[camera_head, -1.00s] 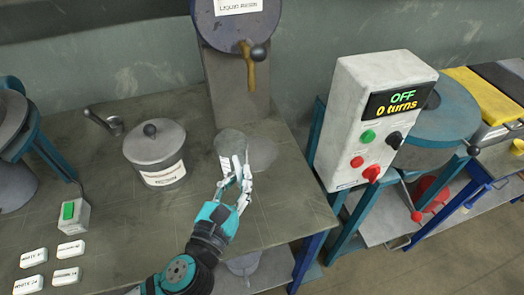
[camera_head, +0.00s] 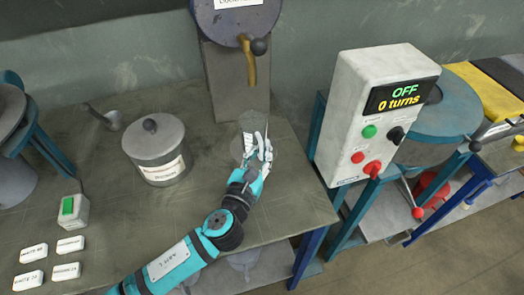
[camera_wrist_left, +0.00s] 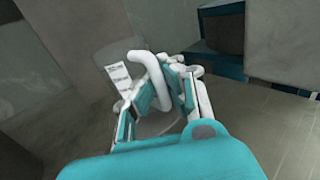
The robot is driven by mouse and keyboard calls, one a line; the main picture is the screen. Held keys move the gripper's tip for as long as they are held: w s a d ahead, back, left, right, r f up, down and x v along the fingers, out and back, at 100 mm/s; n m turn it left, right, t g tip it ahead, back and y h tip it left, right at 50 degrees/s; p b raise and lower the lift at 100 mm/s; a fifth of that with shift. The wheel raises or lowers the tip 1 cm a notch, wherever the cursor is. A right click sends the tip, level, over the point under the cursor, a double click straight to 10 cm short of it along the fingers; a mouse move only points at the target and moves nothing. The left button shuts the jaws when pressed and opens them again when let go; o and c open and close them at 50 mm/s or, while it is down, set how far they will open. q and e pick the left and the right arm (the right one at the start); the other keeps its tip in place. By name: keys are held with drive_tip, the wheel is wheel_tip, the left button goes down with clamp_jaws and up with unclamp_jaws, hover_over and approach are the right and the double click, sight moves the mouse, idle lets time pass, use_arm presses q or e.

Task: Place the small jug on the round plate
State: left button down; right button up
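The small jug (camera_head: 254,122) is grey with a white label, in the head view below the tap of the drum. My left gripper (camera_head: 261,150) is shut on its handle. In the left wrist view the fingers close around the pale curved handle (camera_wrist_left: 154,82), with the jug's grey body and label (camera_wrist_left: 118,75) beyond it. The round plate on the table is mostly hidden behind the jug and my gripper. I cannot tell whether the jug touches it. My right gripper is out of view.
A lidded grey pot (camera_head: 157,150) stands left of my arm. A blue drum (camera_head: 232,20) with a tap is mounted behind. A white control box (camera_head: 378,112) reading OFF, 0 turns stands at the right. White label blocks (camera_head: 66,271) and a green-button box (camera_head: 73,211) are at front left.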

use_arm(q)
drive_tip(key=c, duration=2)
unclamp_jaws()
drive_tip(key=shift+f, duration=0.15)
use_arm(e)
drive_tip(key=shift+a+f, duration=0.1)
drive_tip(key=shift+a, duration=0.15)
use_arm(q)
drive_tip(key=o, duration=0.5)
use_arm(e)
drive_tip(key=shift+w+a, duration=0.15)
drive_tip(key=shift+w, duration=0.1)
use_arm(q)
drive_tip(key=shift+r, duration=0.2)
drive_tip(key=b+v, duration=0.1)
drive_tip(key=v, duration=1)
drive_tip(key=shift+s+f, duration=0.1)
drive_tip(key=shift+s+a, duration=0.2)
drive_tip(key=shift+s, duration=0.25)
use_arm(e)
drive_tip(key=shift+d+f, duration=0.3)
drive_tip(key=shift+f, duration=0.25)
